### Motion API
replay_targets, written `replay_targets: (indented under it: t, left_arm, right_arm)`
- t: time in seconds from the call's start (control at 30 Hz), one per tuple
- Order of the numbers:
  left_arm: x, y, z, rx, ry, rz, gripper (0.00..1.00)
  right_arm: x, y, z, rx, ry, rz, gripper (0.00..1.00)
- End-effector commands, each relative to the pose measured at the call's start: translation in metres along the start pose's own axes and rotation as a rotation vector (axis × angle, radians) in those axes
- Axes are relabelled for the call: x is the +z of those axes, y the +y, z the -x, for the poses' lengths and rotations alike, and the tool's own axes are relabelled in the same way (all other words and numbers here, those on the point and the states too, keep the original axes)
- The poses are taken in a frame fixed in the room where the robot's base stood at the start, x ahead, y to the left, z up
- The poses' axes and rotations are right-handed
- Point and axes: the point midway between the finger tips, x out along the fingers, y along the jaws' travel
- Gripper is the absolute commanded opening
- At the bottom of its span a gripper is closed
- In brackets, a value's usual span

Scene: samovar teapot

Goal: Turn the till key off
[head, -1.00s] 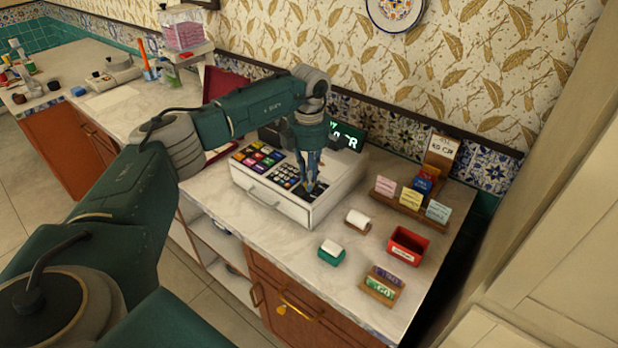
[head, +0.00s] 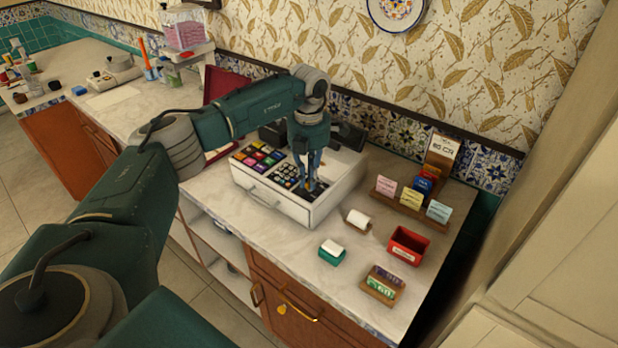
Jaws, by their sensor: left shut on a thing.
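The white till (head: 325,209) stands on the marble counter with colored keys and a dark number pad on its top. My left gripper (head: 309,187) points down at the right part of the till's key panel. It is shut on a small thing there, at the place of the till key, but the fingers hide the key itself. The till's display (head: 350,136) behind my gripper is dark. My right gripper is not in view.
Right of the till are a paper roll (head: 358,220), a teal box (head: 332,252), a red bin (head: 408,246), a card holder (head: 383,284) and a wooden card rack (head: 412,199). A dark red folder (head: 226,84) leans behind the till's left side.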

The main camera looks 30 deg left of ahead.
Motion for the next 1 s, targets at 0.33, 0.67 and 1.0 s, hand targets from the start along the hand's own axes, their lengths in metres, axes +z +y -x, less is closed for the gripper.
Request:
replay_targets:
  t: [0.33,0.67,1.0]
  left_arm:
    - [0.0007,0.0011,0.0026,0.001,-0.006,0.155,0.00]
    - [0.0009,0.0013,0.0030,0.001,-0.007,0.186,0.00]
    - [0.0010,0.0013,0.0030,0.001,-0.007,0.186,0.32]
  right_arm:
    - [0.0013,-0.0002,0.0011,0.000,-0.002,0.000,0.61]
    - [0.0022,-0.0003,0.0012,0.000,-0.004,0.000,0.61]
    - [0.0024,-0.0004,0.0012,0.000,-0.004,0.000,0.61]
